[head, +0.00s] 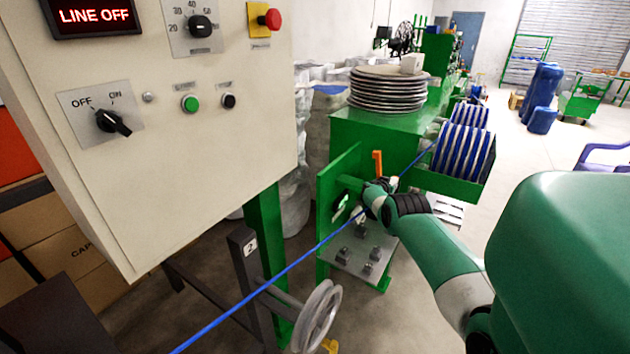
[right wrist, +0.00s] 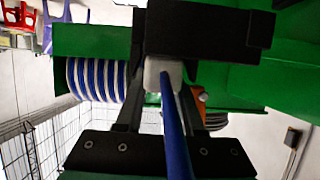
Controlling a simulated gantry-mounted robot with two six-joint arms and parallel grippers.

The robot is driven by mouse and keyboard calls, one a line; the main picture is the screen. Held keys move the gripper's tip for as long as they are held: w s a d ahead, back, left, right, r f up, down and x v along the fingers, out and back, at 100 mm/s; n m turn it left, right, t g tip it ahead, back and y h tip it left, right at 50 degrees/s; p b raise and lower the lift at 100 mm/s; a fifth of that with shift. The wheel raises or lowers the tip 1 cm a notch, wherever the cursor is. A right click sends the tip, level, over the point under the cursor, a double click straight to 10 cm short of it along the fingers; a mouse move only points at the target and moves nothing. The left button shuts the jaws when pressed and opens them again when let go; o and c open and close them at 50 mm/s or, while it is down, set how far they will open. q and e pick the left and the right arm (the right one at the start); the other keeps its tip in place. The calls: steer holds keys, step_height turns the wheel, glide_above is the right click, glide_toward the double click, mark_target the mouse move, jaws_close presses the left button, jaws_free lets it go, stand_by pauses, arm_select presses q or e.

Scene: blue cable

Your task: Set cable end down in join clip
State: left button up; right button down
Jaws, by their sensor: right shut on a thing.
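The blue cable (head: 268,284) runs from the lower left edge of the head view up to my right gripper (head: 365,205). A further stretch of blue cable (head: 418,160) shows beyond the gripper, towards the blue-and-white spool. In the right wrist view, the cable (right wrist: 176,130) passes between the fingers of my right gripper (right wrist: 163,78), which is shut on it beside a pale block. Several small dark clip-like blocks (head: 368,269) stand on the grey plate (head: 350,262) below the gripper. I cannot tell which is the join clip. My left gripper is out of view.
A cream control cabinet (head: 190,130) fills the left. A green upright panel (head: 328,205) and an orange lever (head: 377,163) stand close to the gripper. The spool (head: 464,150) is behind it. A grey handwheel (head: 317,316) is below, near the cable.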

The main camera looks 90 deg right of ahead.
steer(key=shift+f+b, duration=0.35)
steer(key=shift+f, duration=0.05)
steer(key=shift+c, duration=2.2)
jaws_free()
steer(key=w+a+r+p, duration=0.1)
steer(key=p, duration=0.3)
steer(key=a+r+p, duration=0.1)
steer(key=p, duration=0.3)
steer(key=shift+w+a+r+p, duration=0.25)
steer(key=shift+w+a+p, duration=0.1)
steer(key=shift+a+p, duration=0.05)
steer(key=f+p+v, duration=0.1)
steer(key=p+v, duration=0.6)
steer(key=p, duration=0.4)
steer(key=shift+a, duration=0.5)
steer(key=shift+w+r, duration=0.1)
